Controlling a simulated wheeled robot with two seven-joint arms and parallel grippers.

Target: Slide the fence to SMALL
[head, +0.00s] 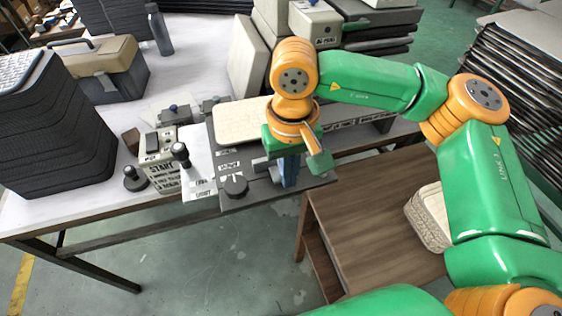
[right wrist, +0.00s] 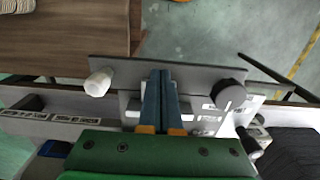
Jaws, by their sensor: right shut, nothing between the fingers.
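The grey tray panel (head: 225,145) lies at the table's front edge, with a cream pad, small white labels and a black knob (head: 235,185). The black knob also shows in the right wrist view (right wrist: 228,94), with a white knob (right wrist: 98,82) at the plate's other end. A long grey rail with label marks (head: 355,122) runs to the right. I cannot tell for sure which part is the fence, and SMALL is not readable. My right gripper (head: 290,172) is shut and empty, pointing down over the panel's front part. Its blue fingers (right wrist: 162,75) are together between the knobs. My left gripper is not in view.
A box marked START (head: 163,178) and black-knobbed levers stand left of the panel. A brown wooden table (head: 360,225) with a woven basket (head: 428,215) stands at front right. Dark stacked trays (head: 55,125) fill the far left. Bare floor lies in front.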

